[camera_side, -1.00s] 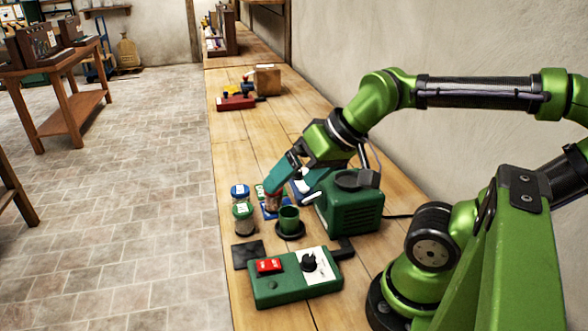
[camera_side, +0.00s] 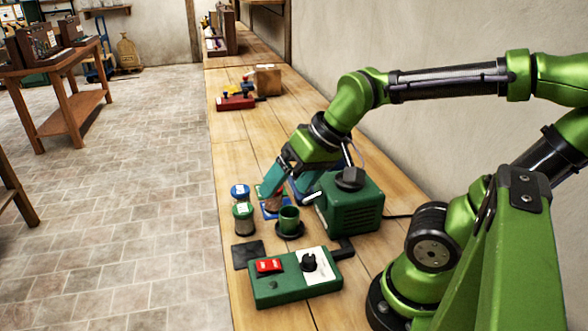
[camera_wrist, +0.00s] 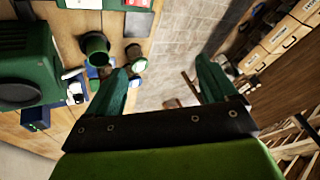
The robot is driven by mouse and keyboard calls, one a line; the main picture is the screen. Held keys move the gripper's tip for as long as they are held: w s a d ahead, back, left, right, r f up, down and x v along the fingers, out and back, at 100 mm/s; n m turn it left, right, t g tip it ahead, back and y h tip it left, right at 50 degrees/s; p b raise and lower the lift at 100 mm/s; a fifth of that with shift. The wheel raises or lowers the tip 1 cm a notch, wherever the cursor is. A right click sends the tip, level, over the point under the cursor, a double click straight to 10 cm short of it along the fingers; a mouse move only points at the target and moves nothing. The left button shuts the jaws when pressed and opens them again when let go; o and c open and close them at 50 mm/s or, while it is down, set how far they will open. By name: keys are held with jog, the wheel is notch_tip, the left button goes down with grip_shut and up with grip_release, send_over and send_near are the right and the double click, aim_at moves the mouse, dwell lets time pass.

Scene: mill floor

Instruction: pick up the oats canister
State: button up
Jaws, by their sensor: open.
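Two clear jars stand near the bench's left edge in the side view, a blue-lidded jar (camera_side: 240,193) and a green-lidded jar (camera_side: 243,217). Their labels are too small to read, so I cannot tell which canister holds oats. A reddish-brown item (camera_side: 271,206) beside them is partly hidden by my gripper (camera_side: 282,190). My gripper is open and tilted down over the canisters. In the wrist view, my gripper's fingers (camera_wrist: 162,66) are spread with the floor showing between them. Jars (camera_wrist: 136,64) show beside the left finger, which partly covers that area.
A green cup (camera_side: 289,219) on a dark saucer stands just in front. A green boxy machine (camera_side: 351,206) is close on the right. A control box (camera_side: 294,278) with a red switch is nearer the camera. The bench beyond the canisters is clear up to a red item (camera_side: 236,103).

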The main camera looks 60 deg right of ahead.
jog(key=w+d+f+g+h, duration=0.1)
jog(key=w+d+f, duration=0.25)
jog(key=w, duration=0.35)
jog(key=w+d+f+g+h, duration=0.1)
jog(key=w+d+f, duration=0.25)
jog(key=w, duration=0.25)
jog(key=h, duration=0.2)
send_near(240, 198)
jog(key=x, duration=0.4)
jog(key=d+x, duration=0.1)
jog(key=x, duration=0.4)
jog(key=w+x, duration=0.1)
jog(key=x, duration=0.3)
jog(key=shift+w+d, duration=0.1)
jog(key=shift+d, duration=0.35)
jog(key=shift+r, duration=0.15)
jog(key=c, duration=1.2)
